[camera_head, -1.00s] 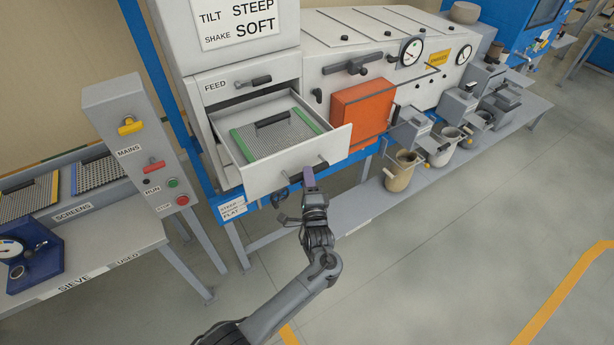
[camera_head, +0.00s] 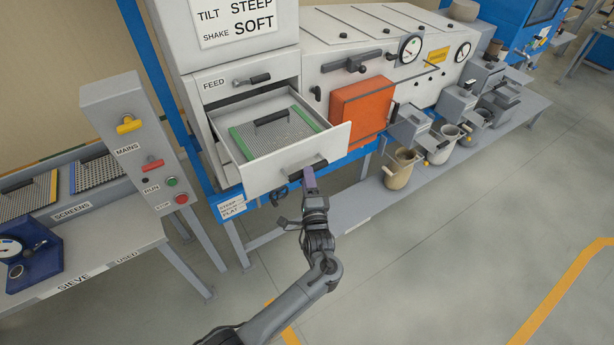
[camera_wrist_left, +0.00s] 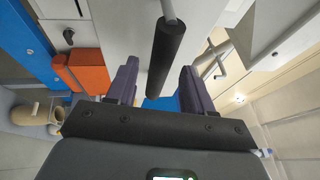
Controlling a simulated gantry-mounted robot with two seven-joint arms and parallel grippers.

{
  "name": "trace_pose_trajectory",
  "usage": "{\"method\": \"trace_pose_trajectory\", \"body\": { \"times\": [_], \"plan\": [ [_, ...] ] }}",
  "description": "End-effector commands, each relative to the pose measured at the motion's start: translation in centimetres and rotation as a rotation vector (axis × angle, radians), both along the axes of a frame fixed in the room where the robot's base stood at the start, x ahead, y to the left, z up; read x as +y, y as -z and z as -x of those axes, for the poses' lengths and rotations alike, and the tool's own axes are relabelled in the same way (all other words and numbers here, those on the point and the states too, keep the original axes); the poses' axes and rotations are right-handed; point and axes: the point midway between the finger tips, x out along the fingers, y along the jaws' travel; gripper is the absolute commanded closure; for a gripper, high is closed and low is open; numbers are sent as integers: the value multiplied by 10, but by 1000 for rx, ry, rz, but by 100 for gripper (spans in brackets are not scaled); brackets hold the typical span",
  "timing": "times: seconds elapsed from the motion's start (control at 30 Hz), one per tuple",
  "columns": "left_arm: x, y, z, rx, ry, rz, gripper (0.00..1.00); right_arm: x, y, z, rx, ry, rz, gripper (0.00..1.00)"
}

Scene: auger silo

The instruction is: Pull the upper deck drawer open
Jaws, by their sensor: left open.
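The upper deck drawer (camera_head: 278,177) is a light grey drawer standing out from the white cabinet under the FEED label. Inside it lies a mesh screen (camera_head: 268,137) with green side strips and a black handle. The drawer's front has a black bar handle (camera_head: 304,170). My left gripper (camera_head: 309,178) is at this handle, in front of the drawer. In the left wrist view the black handle (camera_wrist_left: 164,58) lies between the two purple-grey fingers of the open gripper (camera_wrist_left: 160,82), with gaps visible on both sides. My right gripper is not in view.
An orange box (camera_head: 362,110) is right of the drawer. A grey control post (camera_head: 140,150) with switches and a screens bench (camera_head: 90,250) stand at left. A low shelf with pots (camera_head: 400,168) runs right. The floor in front is clear.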

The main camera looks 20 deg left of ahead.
Motion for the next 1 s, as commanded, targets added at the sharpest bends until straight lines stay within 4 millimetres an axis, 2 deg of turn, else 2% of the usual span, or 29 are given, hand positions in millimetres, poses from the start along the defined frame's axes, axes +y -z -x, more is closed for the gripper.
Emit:
{"method": "trace_pose_trajectory", "body": {
  "times": [0.3, 0.5, 0.7, 1.0],
  "plan": [
    [-29, 12, 46, 1, 1, 2, 48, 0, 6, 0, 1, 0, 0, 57],
    [-42, 16, 67, 1, 0, 2, 48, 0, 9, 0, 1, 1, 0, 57],
    [-48, 17, 76, 1, -1, 2, 48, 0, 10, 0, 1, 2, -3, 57],
    [-48, 17, 76, 0, -1, 1, 48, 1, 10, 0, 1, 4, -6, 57]
  ]
}}
